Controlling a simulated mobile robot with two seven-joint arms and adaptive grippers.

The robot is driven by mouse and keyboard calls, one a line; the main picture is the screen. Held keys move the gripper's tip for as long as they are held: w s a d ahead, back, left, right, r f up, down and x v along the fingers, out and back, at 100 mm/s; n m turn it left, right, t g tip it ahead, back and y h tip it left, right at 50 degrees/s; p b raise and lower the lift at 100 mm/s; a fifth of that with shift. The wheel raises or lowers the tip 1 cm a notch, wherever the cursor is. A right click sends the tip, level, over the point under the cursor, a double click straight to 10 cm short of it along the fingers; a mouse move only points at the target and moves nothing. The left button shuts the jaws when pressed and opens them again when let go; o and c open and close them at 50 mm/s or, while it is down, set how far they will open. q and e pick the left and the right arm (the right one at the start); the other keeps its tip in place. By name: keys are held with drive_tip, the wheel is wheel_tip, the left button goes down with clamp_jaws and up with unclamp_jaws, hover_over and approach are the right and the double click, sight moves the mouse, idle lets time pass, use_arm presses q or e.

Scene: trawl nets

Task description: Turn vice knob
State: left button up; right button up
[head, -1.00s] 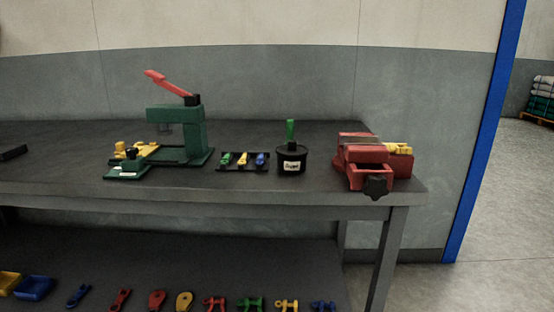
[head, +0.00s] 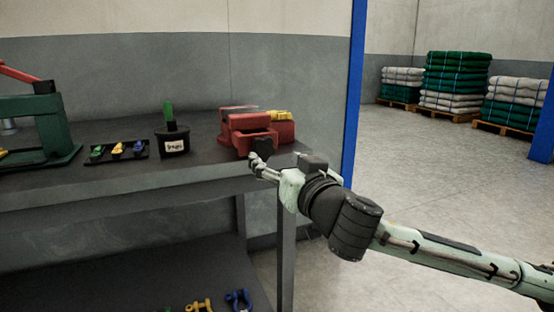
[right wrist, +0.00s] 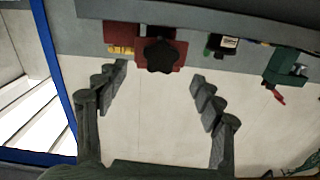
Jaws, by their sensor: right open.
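The red vice (head: 255,128) stands at the right end of the dark workbench in the head view. It also shows in the right wrist view, which appears upside down, as a red body (right wrist: 123,34) at the top. Its black star-shaped knob (right wrist: 160,56) faces the wrist camera. My right gripper (right wrist: 158,85) is open and empty, with a finger on each side of the knob in the picture; I cannot tell how far off it is. My left gripper is not in view.
On the bench (head: 120,188) stand a black pot (head: 174,145) with a green handle, a small tray (head: 118,150) of coloured pieces and a green press (head: 38,125). A blue post (head: 355,90) rises behind. Open floor lies right; stacked nets (head: 455,75) stand far back.

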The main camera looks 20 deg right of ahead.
sight(264, 149)
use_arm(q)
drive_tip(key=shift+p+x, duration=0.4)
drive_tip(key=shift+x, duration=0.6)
use_arm(e)
drive_tip(key=w, duration=0.7)
drive_tip(key=shift+w+a, duration=0.15)
drive_tip(key=shift+w, duration=0.2)
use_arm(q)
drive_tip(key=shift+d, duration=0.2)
use_arm(e)
drive_tip(key=shift+c, duration=0.6)
drive_tip(key=c, duration=1)
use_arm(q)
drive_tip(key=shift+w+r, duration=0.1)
use_arm(e)
drive_tip(key=shift+c, duration=0.2)
use_arm(q)
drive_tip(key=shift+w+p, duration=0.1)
drive_tip(key=shift+p, duration=0.2)
use_arm(e)
drive_tip(key=shift+n, duration=0.4)
